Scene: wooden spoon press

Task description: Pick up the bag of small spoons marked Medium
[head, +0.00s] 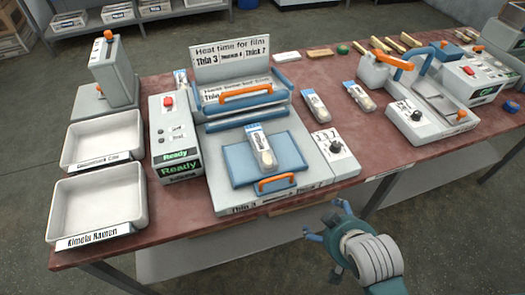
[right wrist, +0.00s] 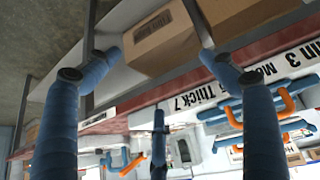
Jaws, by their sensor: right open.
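Several clear bags with pale contents and blue-and-white headers are in the head view. One bag (head: 262,150) lies on the blue lower plate (head: 233,170) of the press. Two more, a nearer bag (head: 316,106) and a farther bag (head: 360,97), lie on the table right of the press. Another bag (head: 181,80) is partly hidden behind it. I cannot read any size marking on the bags. My right gripper (head: 324,220) is open and empty, in front of the table's near edge. Its spread blue fingers also show in the right wrist view (right wrist: 160,58). My left gripper is not in view.
Two white trays (head: 142,190) stand at the table's left, beside a control box (head: 176,150) reading Ready. Another sealing machine (head: 430,125) stands at the right. The red table (head: 375,145) has a clear patch between the machines. A cardboard box (right wrist: 160,40) shows in the wrist view.

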